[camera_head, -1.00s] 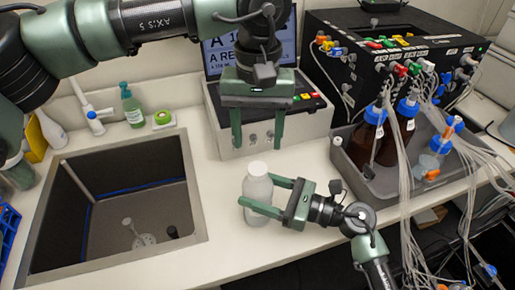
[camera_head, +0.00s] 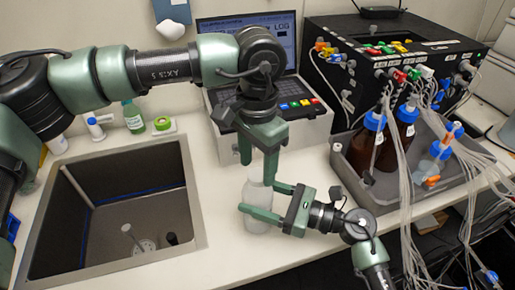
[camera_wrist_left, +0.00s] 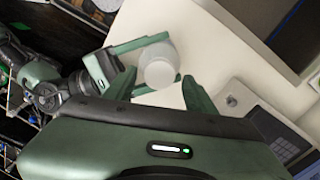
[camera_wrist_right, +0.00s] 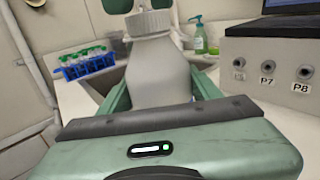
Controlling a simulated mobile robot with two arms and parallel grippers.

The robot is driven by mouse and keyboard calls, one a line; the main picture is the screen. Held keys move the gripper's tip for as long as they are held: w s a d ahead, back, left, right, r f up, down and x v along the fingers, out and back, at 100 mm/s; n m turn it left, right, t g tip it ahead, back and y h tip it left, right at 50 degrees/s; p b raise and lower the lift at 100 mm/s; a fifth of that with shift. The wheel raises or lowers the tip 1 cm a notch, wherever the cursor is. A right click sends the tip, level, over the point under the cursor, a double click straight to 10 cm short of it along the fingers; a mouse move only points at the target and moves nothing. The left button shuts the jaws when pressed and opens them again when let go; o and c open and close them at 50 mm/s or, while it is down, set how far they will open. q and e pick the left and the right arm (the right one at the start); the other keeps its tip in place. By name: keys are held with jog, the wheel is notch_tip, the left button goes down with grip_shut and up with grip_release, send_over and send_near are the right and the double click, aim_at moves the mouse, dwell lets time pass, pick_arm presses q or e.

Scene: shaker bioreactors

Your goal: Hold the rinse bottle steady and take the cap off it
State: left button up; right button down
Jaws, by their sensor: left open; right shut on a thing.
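The rinse bottle (camera_head: 257,193) is a white, upright bottle on the counter right of the sink. My right gripper (camera_head: 262,198) is shut on its body from the side; the right wrist view shows the bottle (camera_wrist_right: 158,75) between its fingers. The ribbed white cap (camera_wrist_right: 150,22) is on the bottle's neck, and it also shows from above in the left wrist view (camera_wrist_left: 158,70). My left gripper (camera_head: 257,160) points down over the bottle, open, its fingers either side of the cap. In the head view it partly hides the bottle top. I cannot tell whether the fingers touch the cap.
The sink (camera_head: 110,205) lies to the left. A control box with a screen stands behind the bottle. A grey tray (camera_head: 345,165) with brown bottles and tubing is at the right. A green soap bottle (camera_head: 133,115) stands behind the sink.

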pick_arm(q)
jog(key=shift+f, duration=0.85)
